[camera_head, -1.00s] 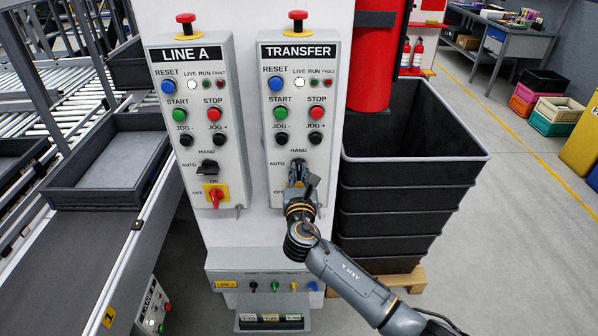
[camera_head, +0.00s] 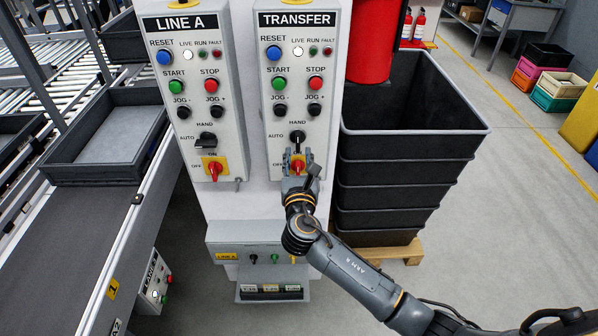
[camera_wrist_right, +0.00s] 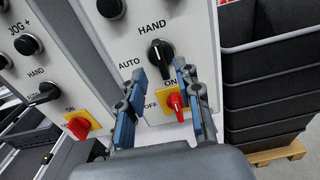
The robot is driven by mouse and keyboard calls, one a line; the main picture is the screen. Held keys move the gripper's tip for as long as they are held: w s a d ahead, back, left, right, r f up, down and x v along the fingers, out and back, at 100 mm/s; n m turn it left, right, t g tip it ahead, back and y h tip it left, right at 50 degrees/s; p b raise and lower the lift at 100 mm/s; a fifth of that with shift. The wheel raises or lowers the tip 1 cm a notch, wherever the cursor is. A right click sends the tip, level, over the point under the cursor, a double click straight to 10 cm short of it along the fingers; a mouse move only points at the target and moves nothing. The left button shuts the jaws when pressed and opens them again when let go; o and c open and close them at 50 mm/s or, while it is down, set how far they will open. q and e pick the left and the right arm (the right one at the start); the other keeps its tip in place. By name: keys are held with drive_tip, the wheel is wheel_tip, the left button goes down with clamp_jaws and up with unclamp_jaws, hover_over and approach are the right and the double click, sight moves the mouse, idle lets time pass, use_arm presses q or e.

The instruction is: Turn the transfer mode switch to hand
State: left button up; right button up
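The transfer mode switch (camera_head: 298,138) is a black knob on the TRANSFER panel, between the AUTO and HAND labels. It stands roughly upright, its pointer toward HAND; it also shows clearly in the right wrist view (camera_wrist_right: 160,54). My right gripper (camera_head: 297,158) is just below the knob, in front of the red ON/OFF switch (camera_wrist_right: 176,103) on its yellow plate. In the wrist view its two blue-padded fingers are apart with nothing between them, and the knob is beyond their tips. My left gripper is not in view.
The LINE A panel (camera_head: 190,90) stands left, its black mode knob (camera_head: 207,140) turned toward AUTO. Black jog buttons (camera_head: 280,110) sit above the transfer switch. Stacked black crates (camera_head: 405,145) stand close on the right. A conveyor (camera_head: 100,240) runs along the left.

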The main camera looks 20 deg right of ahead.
drive_tip(key=v, duration=0.7)
drive_tip(key=shift+r, duration=0.1)
